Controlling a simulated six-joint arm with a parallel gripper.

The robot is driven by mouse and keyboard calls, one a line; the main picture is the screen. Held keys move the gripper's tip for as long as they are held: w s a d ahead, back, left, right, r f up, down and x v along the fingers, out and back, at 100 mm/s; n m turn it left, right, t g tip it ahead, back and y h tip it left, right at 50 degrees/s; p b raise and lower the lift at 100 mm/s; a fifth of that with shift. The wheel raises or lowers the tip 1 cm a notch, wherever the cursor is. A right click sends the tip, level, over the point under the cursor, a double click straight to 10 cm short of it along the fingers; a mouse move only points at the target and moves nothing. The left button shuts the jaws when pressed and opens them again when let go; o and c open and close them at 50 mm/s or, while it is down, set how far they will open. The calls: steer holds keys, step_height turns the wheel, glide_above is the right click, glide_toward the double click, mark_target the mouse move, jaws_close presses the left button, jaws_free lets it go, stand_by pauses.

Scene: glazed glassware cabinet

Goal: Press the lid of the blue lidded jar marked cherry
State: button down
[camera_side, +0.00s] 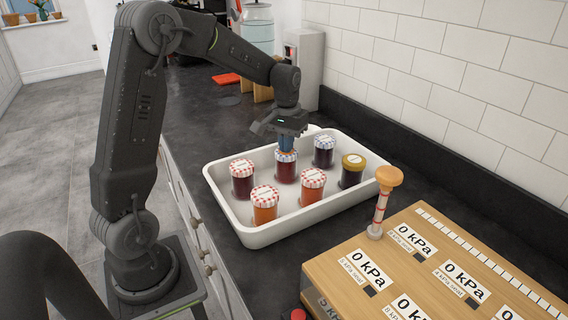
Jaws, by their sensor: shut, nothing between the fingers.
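A jar with dark red contents (286,172) stands upright in the white tray (232,222), towards its back. Its lid looks blue and white, and my gripper partly covers it. My gripper (286,149) points straight down over this lid with its fingers shut. The fingertips are at or just above the lid; I cannot tell whether they touch. Another jar with a blue-and-white checked lid (324,143) and very dark contents stands to the right of it. The writing on the lids is too small to read, so I cannot tell which is marked cherry.
Red-checked jars stand at the left (243,183), front (265,207) and middle (312,188) of the tray. A gold-lidded jar (352,172) stands at the right. A wooden board with kPa labels (330,262) and a wooden-knobbed plunger (381,205) are to the right. A tiled wall (440,75) lies behind.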

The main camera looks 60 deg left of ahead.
stand_by(0.4)
step_height(320, 180, up, 8)
stand_by(0.7)
stand_by(1.1)
